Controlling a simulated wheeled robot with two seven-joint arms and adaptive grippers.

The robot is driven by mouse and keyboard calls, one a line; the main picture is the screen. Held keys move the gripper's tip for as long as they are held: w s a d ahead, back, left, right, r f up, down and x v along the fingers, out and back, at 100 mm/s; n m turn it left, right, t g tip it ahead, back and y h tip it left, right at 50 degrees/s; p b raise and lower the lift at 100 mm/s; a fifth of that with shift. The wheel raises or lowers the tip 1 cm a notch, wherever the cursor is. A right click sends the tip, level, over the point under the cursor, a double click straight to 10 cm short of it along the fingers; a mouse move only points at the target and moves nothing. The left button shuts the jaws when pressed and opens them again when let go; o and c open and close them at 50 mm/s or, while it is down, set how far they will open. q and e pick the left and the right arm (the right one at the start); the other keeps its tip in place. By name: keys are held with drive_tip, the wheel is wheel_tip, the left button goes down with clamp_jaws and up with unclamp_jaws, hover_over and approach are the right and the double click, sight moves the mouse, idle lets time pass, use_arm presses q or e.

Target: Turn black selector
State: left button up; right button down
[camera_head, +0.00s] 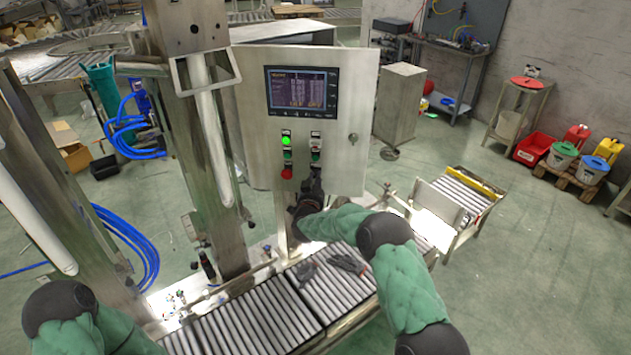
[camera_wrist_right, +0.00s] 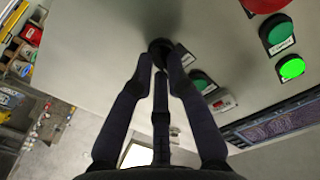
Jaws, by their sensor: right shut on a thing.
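The steel control panel (camera_head: 352,95) stands upright at the middle of the head view, with a lit screen (camera_head: 302,90) above its buttons. The black selector (camera_wrist_right: 160,46) is a round dark knob on the panel face in the right wrist view. My right gripper (camera_wrist_right: 160,68) is shut on it, with fingertips on either side of the knob. In the head view my right gripper (camera_head: 316,180) is at the lower part of the panel and hides the selector. My left arm shows at the lower left, but its gripper is out of view.
A lit green button (camera_head: 286,141) and a red button (camera_head: 287,172) sit left of my right gripper. A steel post (camera_head: 212,150) stands to the left. Open floor lies to the right.

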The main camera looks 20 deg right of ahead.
drive_tip(key=n+p, duration=0.1)
drive_tip(key=n, duration=0.4)
drive_tip(key=n+p, duration=0.1)
drive_tip(key=n, duration=0.5)
drive_tip(key=shift+a+r+n, duration=0.15)
drive_tip(key=shift+r+n, duration=0.05)
drive_tip(key=shift+n, duration=0.1)
drive_tip(key=shift+w+n, duration=0.1)
drive_tip(key=shift+n, duration=0.2)
drive_tip(key=c, duration=1.2)
unclamp_jaws()
drive_tip(key=shift+a, duration=0.1)
drive_tip(key=v, duration=1.2)
